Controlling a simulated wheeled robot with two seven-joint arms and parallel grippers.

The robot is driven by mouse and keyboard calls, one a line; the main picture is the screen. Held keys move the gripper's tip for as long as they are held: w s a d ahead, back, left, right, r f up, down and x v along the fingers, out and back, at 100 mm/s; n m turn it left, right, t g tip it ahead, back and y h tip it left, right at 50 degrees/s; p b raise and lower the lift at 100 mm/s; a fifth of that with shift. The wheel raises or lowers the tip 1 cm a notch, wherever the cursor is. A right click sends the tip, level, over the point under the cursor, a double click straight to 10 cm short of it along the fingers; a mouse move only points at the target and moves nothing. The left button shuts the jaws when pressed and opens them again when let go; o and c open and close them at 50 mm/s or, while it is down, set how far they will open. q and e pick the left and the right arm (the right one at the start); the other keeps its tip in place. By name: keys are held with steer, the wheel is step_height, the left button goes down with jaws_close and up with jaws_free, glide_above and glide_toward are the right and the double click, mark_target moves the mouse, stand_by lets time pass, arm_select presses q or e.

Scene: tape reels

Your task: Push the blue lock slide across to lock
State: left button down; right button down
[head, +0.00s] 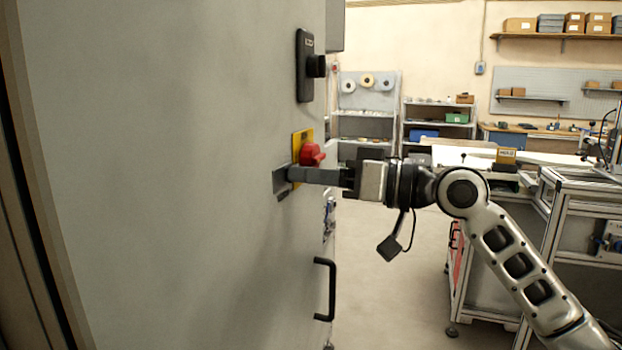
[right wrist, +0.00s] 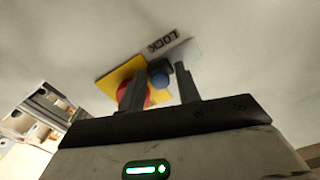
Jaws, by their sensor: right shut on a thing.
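The blue lock slide (right wrist: 159,79) shows in the right wrist view as a small rounded piece on the cabinet face, beside a LOCK label (right wrist: 168,42). In the head view the slide is hidden by the fingers. My left gripper is not in view.
A red knob (head: 312,154) on a yellow plate (head: 297,143) sits right above the fingers. A black latch (head: 305,66) is higher up, and a black handle (head: 331,289) lower down. Shelves (head: 365,115) and a metal-framed workbench (head: 560,200) stand behind and to the right.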

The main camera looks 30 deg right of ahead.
steer(key=c, duration=1.3)
jaws_free()
steer(key=shift+w+d, duration=0.15)
steer(key=shift+d, duration=0.05)
steer(key=s+a+b+v, duration=0.2)
steer(key=b+v, duration=0.4)
steer(key=v, duration=1)
steer(key=w+f+m+h+p, duration=0.1)
steer(key=w+f+m+h, duration=0.1)
steer(key=w+f, duration=0.45)
steer(key=w+f+m+h+p, duration=0.1)
steer(key=w+f+m+h, duration=0.15)
steer(key=f, duration=0.65)
steer(key=a+f+g+h+p, duration=0.1)
steer(key=a+f+h, duration=0.2)
steer(key=f, duration=1.4)
steer(key=shift+s+a+f+m, duration=0.3)
steer(key=shift+f+m, duration=0.05)
steer(key=shift+m, duration=0.1)
